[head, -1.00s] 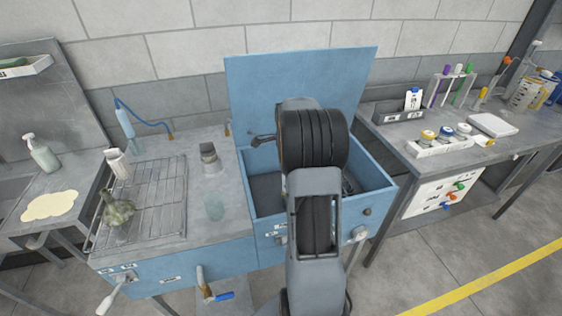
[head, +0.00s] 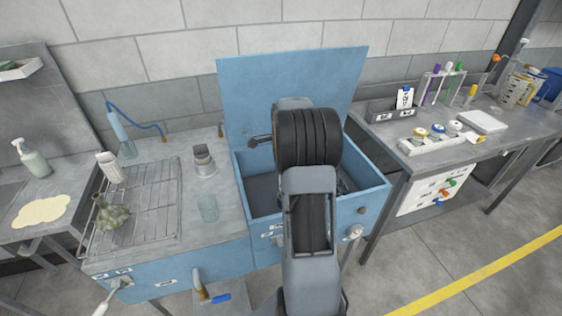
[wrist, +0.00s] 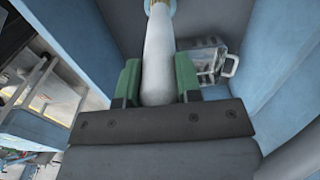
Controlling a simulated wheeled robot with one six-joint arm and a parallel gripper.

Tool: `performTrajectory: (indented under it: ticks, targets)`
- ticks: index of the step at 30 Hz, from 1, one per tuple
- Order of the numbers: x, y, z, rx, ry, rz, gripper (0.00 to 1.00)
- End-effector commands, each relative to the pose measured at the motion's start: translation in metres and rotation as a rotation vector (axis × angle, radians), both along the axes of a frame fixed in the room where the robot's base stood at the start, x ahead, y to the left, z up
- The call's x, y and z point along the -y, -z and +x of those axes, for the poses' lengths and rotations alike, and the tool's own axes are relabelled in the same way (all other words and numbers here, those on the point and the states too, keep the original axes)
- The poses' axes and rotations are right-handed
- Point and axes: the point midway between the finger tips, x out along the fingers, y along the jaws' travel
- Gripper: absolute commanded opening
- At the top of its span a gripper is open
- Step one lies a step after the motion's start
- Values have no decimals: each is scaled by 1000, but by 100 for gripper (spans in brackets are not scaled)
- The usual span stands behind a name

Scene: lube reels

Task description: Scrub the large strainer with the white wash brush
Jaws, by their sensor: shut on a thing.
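My gripper (wrist: 157,82) is shut on the smooth white handle of the white wash brush (wrist: 158,50), between two green finger pads. A tan band shows at the handle's far end; the bristles are out of view. A grey, see-through-looking vessel with a loop handle (wrist: 208,62) lies in the basin beyond the right finger; it may be the large strainer, but I cannot tell for sure. In the head view my arm hides the gripper, the brush and much of the blue basin (head: 375,200).
The basin has an upright blue back panel (head: 290,85). A grey bench (head: 480,140) stands right.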

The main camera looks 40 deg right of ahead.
Motion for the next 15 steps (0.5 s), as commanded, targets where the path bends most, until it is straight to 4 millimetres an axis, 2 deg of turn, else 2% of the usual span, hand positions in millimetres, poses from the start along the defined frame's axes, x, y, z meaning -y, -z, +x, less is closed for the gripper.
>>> performTrajectory:
  ticks: [6,15]
  targets:
    - [19,-2,-8,1,1,0,0]
    - [21,-2,-9,1,-1,0,0]
